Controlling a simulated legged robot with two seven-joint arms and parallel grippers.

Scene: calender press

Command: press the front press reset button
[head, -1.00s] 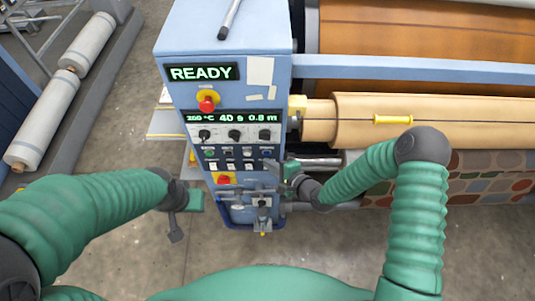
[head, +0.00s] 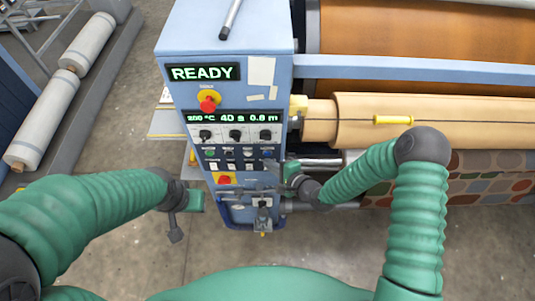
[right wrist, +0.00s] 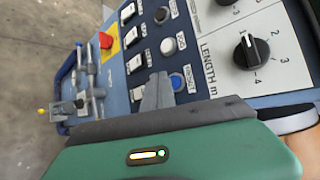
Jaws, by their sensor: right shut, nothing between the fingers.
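The blue reset button (right wrist: 177,82), with a label reading RESET beside it, is on the dark panel in the right wrist view. It also shows as a small blue spot (head: 267,154) at the right end of the button row in the head view. My right gripper (right wrist: 158,80) is shut and empty. Its grey fingers lie over the panel close beside the button. I cannot tell whether they touch it. In the head view the right gripper (head: 273,164) is at the panel's lower right. My left gripper (head: 199,201) is left of the cabinet's lower part; its fingers are unclear.
The blue press cabinet (head: 225,33) has a READY display (head: 202,73), a red emergency button (head: 208,101) on yellow and several knobs. A second red button (head: 224,180) sits lower. Rollers (head: 430,120) stand to the right.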

